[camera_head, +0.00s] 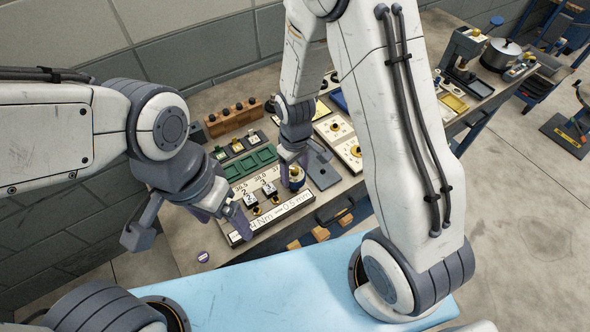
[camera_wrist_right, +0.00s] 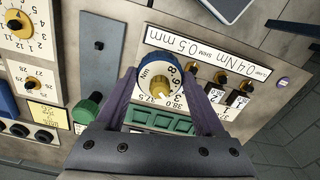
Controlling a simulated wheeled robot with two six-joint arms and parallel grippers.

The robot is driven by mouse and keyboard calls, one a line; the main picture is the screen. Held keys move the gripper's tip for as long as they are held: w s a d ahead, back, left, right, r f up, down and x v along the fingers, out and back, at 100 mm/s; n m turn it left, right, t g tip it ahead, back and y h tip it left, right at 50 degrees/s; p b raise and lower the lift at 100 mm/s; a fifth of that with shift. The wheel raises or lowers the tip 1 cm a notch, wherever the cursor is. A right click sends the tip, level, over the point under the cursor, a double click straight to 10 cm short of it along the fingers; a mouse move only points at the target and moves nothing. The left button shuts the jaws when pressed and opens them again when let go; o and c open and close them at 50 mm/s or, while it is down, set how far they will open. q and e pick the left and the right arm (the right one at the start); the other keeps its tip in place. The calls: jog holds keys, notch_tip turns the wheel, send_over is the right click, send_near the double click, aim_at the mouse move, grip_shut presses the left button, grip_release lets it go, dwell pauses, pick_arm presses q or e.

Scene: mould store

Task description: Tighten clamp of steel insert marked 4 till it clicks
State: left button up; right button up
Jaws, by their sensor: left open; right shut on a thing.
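My right gripper (camera_head: 293,172) is shut on a torque driver (camera_head: 297,181) with a blue rim and a yellow centre. In the right wrist view the driver (camera_wrist_right: 160,82) shows a white Nm number dial between my fingers (camera_wrist_right: 166,98). It stands over the end of a white-labelled board (camera_head: 290,208), beside small black clamps marked 2 (camera_head: 249,198) and 3 (camera_head: 266,187). No marking 4 is readable; the spot under the driver is hidden. My left gripper (camera_head: 188,226) is open and empty, left of the board.
Green trays (camera_head: 251,163) lie behind the board. A wooden block with black knobs (camera_head: 232,117) stands further back. White dial plates (camera_head: 340,138) and a grey plate (camera_head: 322,170) lie to the right. A purple round tag (camera_head: 203,257) is near the bench's front left, where the surface is mostly clear.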

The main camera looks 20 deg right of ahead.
jog(key=shift+m, duration=1.4)
jog(key=shift+m, duration=1)
jog(key=shift+m+p, duration=0.3)
jog(key=shift+m, duration=0.5)
jog(key=shift+a+f+m, duration=0.1)
jog(key=shift+m, duration=0.7)
